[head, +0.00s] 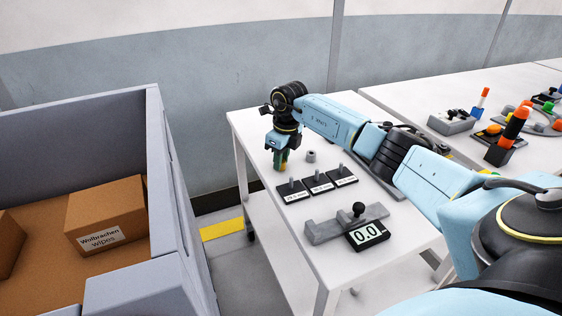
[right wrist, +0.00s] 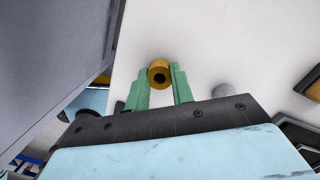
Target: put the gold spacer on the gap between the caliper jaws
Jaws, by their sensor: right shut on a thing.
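The gold spacer (right wrist: 158,75), a short ring with a dark hole, sits between the green fingertips of my right gripper (right wrist: 160,80) in the right wrist view. In the head view my right gripper (head: 281,161) points down over the far left part of the white table, with the spacer mostly hidden by the fingers. The grey caliper (head: 330,229) lies nearer the front of the table, with a black knob and a display (head: 367,235) reading 0.0. The gripper is well apart from the caliper. My left gripper is not in view.
A grey spacer (head: 311,156) stands right of the gripper. Three dark labelled plates with pegs (head: 318,184) lie between gripper and caliper. A grey bin (head: 156,150) with cardboard boxes stands left. Another table (head: 400,98) with tools and coloured parts is behind right.

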